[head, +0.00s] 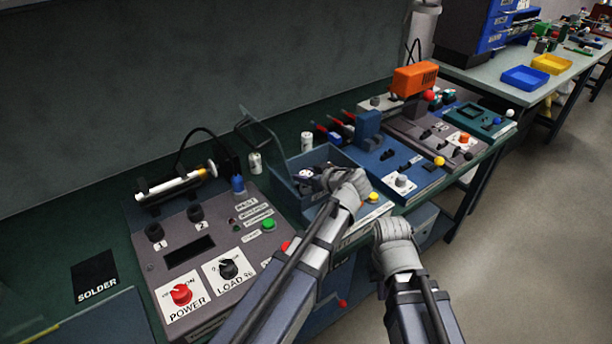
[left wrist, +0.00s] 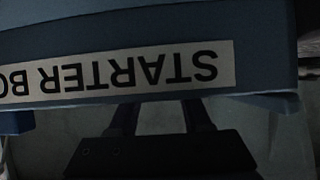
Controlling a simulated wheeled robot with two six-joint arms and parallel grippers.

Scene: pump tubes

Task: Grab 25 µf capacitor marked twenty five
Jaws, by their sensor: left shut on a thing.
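My left gripper (head: 322,182) reaches over the open blue starter box (head: 322,155) in the head view. It is shut on a small white-and-dark thing (head: 305,174), mostly hidden by the fingers; I cannot read a marking on it. In the left wrist view, the fingers (left wrist: 160,115) are apart and their tips are hidden behind the box front with its upside-down label (left wrist: 130,72). Two small pale cans, one (head: 255,163) left of the box and one (head: 307,141) behind it, have unreadable markings. My right gripper (head: 395,232) is right of the box, its fingers not clear.
A grey control panel (head: 208,225) with knobs and buttons lies left of the box. A blue panel (head: 372,157) and other devices stand to the right. The box's raised lid (head: 262,135) stands at its back left.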

